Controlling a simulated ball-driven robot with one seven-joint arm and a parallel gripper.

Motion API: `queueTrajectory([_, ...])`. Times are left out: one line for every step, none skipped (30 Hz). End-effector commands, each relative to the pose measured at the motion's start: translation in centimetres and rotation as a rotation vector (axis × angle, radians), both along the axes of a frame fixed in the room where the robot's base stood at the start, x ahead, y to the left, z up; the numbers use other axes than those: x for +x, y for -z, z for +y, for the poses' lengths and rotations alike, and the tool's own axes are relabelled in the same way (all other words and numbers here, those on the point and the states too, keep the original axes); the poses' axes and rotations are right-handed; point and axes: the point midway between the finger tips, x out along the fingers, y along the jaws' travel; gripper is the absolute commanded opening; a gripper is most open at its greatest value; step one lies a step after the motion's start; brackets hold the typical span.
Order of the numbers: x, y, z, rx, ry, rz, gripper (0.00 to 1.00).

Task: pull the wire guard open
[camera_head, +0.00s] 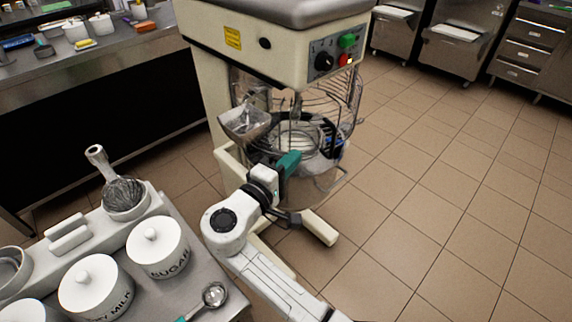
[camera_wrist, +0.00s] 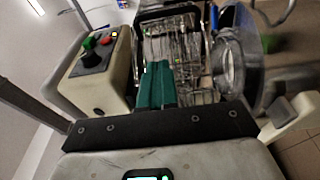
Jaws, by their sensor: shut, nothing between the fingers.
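A large cream floor-standing mixer (camera_head: 290,50) stands in the middle of the head view. Its wire guard (camera_head: 350,98) curves around the space under the mixer head, with a metal chute (camera_head: 243,122) at its left. The guard's wire grid also shows in the wrist view (camera_wrist: 185,42). My gripper (camera_head: 290,160), with teal fingers, is in front of the guard's lower part. In the wrist view the fingers (camera_wrist: 157,72) are together and empty, pointing toward the wires. I cannot tell whether they touch the guard. The arm and fingers hide part of the bowl area.
The control box has a black knob (camera_head: 325,61) and green and red buttons. A mixer foot (camera_head: 318,228) extends over the tiles. A counter with white jars (camera_head: 158,246) and a scoop (camera_head: 213,295) is at lower left. Open tiled floor (camera_head: 440,190) lies to the right.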

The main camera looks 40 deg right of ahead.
Motion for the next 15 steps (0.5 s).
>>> queueTrajectory([0.2, -0.2, -1.2, 0.000, 0.004, 0.000, 0.00])
queueTrajectory([0.3, -0.2, -1.7, 0.000, 0.005, -0.001, 0.00])
queueTrajectory([0.5, -0.2, -2.5, 0.001, 0.004, -0.001, 0.00])
queueTrajectory([0.6, -0.2, -3.1, 0.001, 0.005, -0.001, 0.00])
queueTrajectory([0.8, -0.2, -3.7, 0.001, 0.004, 0.000, 0.00])
queueTrajectory([0.9, -0.1, -4.4, 0.002, 0.005, 0.000, 0.00])
queueTrajectory([1.1, -0.1, -5.0, 0.002, 0.004, 0.000, 0.00])
queueTrajectory([1.1, -0.1, -5.5, 0.002, 0.004, 0.000, 0.00])
queueTrajectory([0.7, -0.1, -6.0, 0.002, 0.002, 0.001, 0.00])
queueTrajectory([0.4, -0.2, -6.4, 0.002, 0.003, 0.001, 0.00])
queueTrajectory([0.2, -0.1, -6.7, 0.003, 0.003, 0.002, 0.00])
queueTrajectory([-0.1, -0.1, -7.1, 0.002, 0.002, 0.000, 0.00])
queueTrajectory([-0.2, -0.1, -7.4, 0.002, 0.002, 0.000, 0.00])
queueTrajectory([-0.4, -0.1, -7.7, 0.002, 0.002, -0.001, 0.00])
queueTrajectory([-0.6, -0.1, -7.9, 0.002, 0.002, -0.001, 0.00])
